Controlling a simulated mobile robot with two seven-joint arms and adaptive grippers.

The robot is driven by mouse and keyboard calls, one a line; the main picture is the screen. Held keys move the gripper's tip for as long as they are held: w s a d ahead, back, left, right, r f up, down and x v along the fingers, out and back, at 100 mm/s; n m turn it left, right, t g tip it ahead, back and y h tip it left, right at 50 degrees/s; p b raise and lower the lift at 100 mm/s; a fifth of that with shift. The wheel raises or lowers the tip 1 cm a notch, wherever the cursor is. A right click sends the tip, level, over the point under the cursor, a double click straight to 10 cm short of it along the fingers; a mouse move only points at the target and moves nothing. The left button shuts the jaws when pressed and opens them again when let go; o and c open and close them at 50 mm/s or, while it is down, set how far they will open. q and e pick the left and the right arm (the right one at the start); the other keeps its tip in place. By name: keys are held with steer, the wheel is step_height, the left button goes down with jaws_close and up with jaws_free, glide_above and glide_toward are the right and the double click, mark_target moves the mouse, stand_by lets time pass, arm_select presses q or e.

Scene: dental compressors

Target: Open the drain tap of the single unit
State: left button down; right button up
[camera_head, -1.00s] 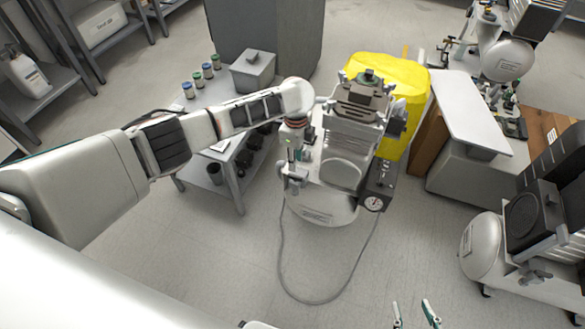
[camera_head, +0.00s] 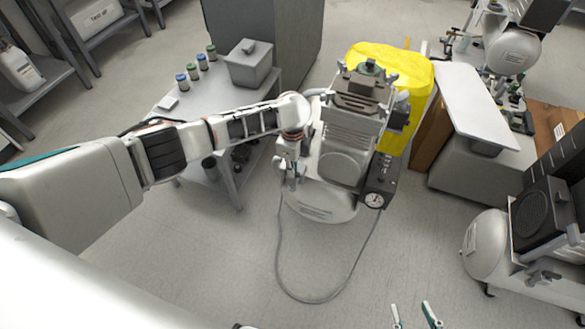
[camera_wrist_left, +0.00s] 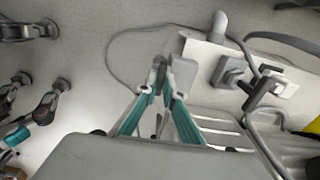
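The single unit (camera_head: 340,165) is a pale compressor with a grey motor block on top and a rounded white tank (camera_head: 322,208) below. My left gripper (camera_head: 290,184) points down at the unit's left side in the head view, close to the tank. In the left wrist view its teal-sided fingers (camera_wrist_left: 170,75) converge with their tips together, and I see nothing clearly held between them. Grey and dark fittings (camera_wrist_left: 250,85) stand right of the tips. I cannot make out the drain tap or its position. My right gripper (camera_head: 415,315) shows two separated fingertips at the bottom edge.
A grey hose (camera_head: 280,262) loops over the floor before the unit. A gauge box (camera_head: 378,185) is on its right side. A grey table (camera_head: 222,165) with a lidded bin (camera_head: 250,66) is to its left. Another compressor (camera_head: 485,245) stands right.

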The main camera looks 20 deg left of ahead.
steer(key=shift+r, duration=0.15)
arm_select(q)
steer(key=shift+r+n+p, duration=0.15)
steer(key=shift+n+p, duration=0.3)
steer(key=shift+n, duration=0.25)
steer(key=shift+n+p, duration=0.55)
steer(key=shift+n, duration=0.65)
steer(key=n+p, duration=0.1)
steer(key=n, duration=0.2)
steer(key=shift+d+n, duration=0.1)
steer(key=shift+n, duration=0.2)
steer(key=n, duration=0.2)
steer(key=shift+n, duration=0.4)
steer(key=n, duration=0.3)
steer(key=shift+s+f+n+p, duration=0.1)
steer(key=shift+f+n+p, duration=0.1)
steer(key=shift+n+p, duration=0.15)
steer(key=shift+n, duration=1.95)
arm_select(e)
steer(key=shift+s+d, duration=0.3)
steer(key=shift+d, duration=0.3)
